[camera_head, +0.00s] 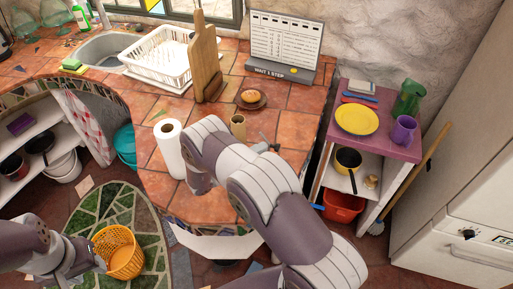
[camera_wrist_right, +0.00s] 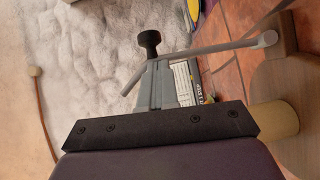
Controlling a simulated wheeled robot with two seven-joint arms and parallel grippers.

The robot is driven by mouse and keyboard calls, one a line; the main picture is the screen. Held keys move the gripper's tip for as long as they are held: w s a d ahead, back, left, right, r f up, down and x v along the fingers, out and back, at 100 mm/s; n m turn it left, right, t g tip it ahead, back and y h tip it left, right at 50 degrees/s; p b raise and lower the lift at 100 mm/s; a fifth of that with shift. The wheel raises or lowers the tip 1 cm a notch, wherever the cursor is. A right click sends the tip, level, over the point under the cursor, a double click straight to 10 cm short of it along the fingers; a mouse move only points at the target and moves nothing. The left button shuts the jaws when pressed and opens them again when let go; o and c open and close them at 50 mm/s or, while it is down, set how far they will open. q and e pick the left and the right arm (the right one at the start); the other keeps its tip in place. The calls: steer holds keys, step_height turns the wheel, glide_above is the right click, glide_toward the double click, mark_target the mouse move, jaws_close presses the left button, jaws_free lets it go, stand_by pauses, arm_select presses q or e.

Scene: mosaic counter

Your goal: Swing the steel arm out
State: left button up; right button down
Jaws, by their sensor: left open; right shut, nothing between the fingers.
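In the right wrist view, the steel arm (camera_wrist_right: 215,48) is a thin, slightly bent grey rod. Its round end sits by a tan wooden piece at the right; its other end reaches left across my fingers. My right gripper (camera_wrist_right: 163,72) is shut and empty, close to the rod; I cannot tell whether they touch. A black knob on a short stem (camera_wrist_right: 149,38) shows just beyond the fingertips. In the head view, small grey metal parts (camera_head: 263,146) show beside my right arm, which hides most of that spot. My left gripper (camera_head: 88,264) is open, low at the left.
An orange basket (camera_head: 121,262) is beside my left gripper. A paper towel roll (camera_head: 169,150), a tan cylinder (camera_head: 238,128) and a plate with a bun (camera_head: 251,98) stand on the tiled counter. A purple-topped shelf (camera_head: 375,139) stands right of it.

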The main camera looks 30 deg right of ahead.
steer(key=s+d+f+m+y+p, duration=0.1)
steer(key=s+d+m+y+p, duration=0.2)
steer(key=s+d+m, duration=0.1)
steer(key=shift+s+d+f+m+t, duration=0.2)
steer(key=shift+s+d+m+t, duration=0.3)
steer(key=shift+s, duration=0.55)
steer(key=shift+d, duration=0.1)
steer(key=b+v, duration=0.4)
steer(key=v, duration=0.8)
steer(key=shift+a+r, duration=0.25)
steer(key=shift+r, duration=0.05)
